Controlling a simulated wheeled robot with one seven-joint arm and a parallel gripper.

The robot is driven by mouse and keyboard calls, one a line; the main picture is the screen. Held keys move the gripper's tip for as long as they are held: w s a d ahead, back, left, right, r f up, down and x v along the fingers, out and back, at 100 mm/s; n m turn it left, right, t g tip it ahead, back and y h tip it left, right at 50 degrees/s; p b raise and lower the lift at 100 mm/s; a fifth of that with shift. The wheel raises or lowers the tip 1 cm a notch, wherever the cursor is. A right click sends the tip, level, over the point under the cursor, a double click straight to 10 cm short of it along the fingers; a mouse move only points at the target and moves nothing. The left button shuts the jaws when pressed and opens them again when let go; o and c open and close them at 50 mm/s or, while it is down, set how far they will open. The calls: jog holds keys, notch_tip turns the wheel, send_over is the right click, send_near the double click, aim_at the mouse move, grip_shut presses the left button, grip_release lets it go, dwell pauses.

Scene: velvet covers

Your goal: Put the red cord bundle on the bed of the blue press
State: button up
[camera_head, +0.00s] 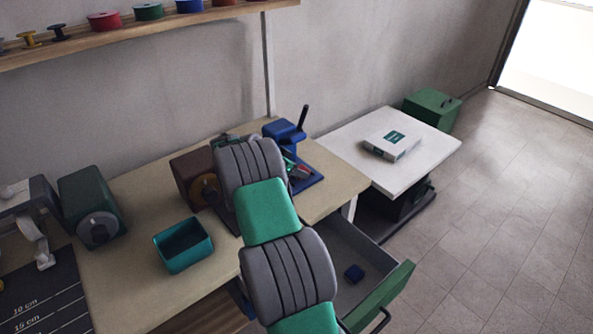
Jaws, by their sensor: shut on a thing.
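The blue press (283,131) stands at the back right of the workbench, its dark lever pointing up. Its flat blue bed (309,184) shows to the right of my arm. A small red thing, apparently the red cord bundle (304,169), shows over the bed, close beside my arm. My gripper (296,172) is mostly hidden behind my own arm; only a small part shows next to the red bundle, and it is shut on it. I cannot tell whether the bundle touches the bed.
A teal open bin (184,247), a dark green machine (92,208) and a brown machine (195,178) stand on the workbench (136,281). A white table (421,165) carries a box (391,144). Spools line the shelf above.

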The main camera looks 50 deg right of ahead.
jog(key=shift+f, duration=0.25)
jog(key=o, duration=1.5)
jog(key=shift+s+a, duration=0.1)
jog(key=shift+c, duration=0.2)
